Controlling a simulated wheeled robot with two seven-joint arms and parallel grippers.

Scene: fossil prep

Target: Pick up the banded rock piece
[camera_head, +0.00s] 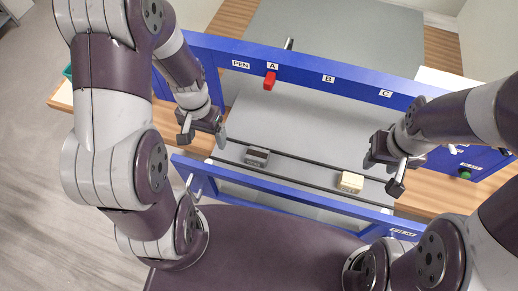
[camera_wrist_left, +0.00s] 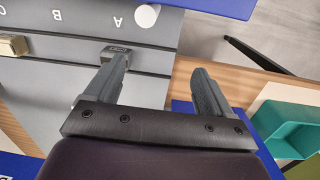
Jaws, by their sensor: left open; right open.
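A small grey block with darker and lighter layers (camera_head: 257,156) lies on the grey bench floor, between the two dark rails; it looks like the banded rock piece. In the left wrist view it (camera_wrist_left: 117,50) shows just beyond one fingertip, partly hidden by it. A tan block (camera_head: 350,182) lies further right between the rails; its bands, if any, are too small to tell. My left gripper (camera_head: 203,129) is open and empty, up and left of the grey block. My right gripper (camera_head: 385,172) is open and empty, to the right of the tan block.
A blue frame (camera_head: 310,73) with labels PEN, A, B and C crosses behind, with a red part (camera_head: 269,81) below A. A blue front rail (camera_head: 290,196) runs nearer me. A teal tray (camera_wrist_left: 290,125) stands beside the bench. A green button (camera_head: 464,174) is at right.

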